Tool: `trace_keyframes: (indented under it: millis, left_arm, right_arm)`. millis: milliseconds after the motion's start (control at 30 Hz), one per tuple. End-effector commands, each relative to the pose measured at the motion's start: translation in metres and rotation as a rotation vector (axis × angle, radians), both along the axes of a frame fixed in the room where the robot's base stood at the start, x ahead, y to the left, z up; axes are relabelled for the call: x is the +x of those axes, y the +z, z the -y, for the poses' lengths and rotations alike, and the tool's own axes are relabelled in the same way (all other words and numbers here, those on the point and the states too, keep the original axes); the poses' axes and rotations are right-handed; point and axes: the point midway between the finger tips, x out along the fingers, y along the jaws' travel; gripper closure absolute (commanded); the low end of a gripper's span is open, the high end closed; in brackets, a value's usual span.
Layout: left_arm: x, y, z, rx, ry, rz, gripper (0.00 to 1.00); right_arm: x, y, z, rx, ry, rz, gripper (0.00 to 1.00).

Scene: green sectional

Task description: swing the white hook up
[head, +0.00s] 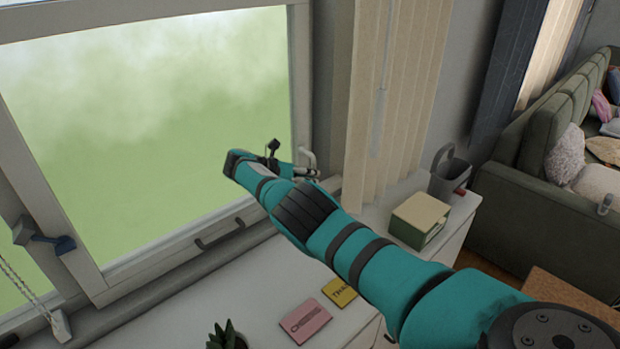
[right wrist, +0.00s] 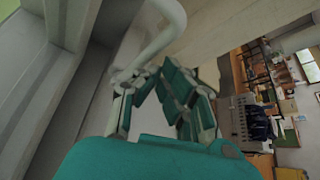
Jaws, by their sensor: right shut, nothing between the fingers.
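The white hook (head: 307,158) is a small curved piece at the lower right corner of the window frame. In the right wrist view the white hook (right wrist: 152,48) is a thick bent rod that passes just beyond the fingertips. My right gripper (head: 316,175) is at the hook, partly hidden by my teal arm. In the right wrist view the right gripper (right wrist: 150,78) is shut with nothing between its fingers. Its tips are close to the hook's lower end; I cannot tell whether they touch. My left gripper is not in view.
The window frame (head: 301,75) and pale blinds (head: 395,95) flank the hook. A dark handle (head: 220,234) is on the lower frame, a blue latch (head: 45,238) at left.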

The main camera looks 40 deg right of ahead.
Motion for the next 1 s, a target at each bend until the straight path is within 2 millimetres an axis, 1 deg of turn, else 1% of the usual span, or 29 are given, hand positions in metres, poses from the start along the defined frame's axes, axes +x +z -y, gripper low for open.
trace_keyframes:
  millis: [267, 567, 767, 867, 1000]
  left_arm:
    - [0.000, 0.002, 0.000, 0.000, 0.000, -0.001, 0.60]
    - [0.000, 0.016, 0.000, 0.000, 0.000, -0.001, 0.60]
    - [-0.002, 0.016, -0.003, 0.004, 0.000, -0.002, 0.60]
    - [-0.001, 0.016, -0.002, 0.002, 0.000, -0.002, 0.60]
    - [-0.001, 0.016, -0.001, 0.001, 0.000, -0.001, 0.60]
  right_arm:
    - [0.000, 0.002, 0.000, 0.000, 0.000, 0.000, 1.00]
    - [0.000, 0.016, 0.000, 0.000, 0.000, 0.000, 1.00]
    - [0.000, 0.018, 0.000, -0.001, -0.001, 0.000, 1.00]
    - [0.001, 0.022, 0.001, -0.001, 0.001, 0.001, 1.00]
    - [0.001, 0.034, 0.001, -0.002, 0.000, 0.003, 1.00]
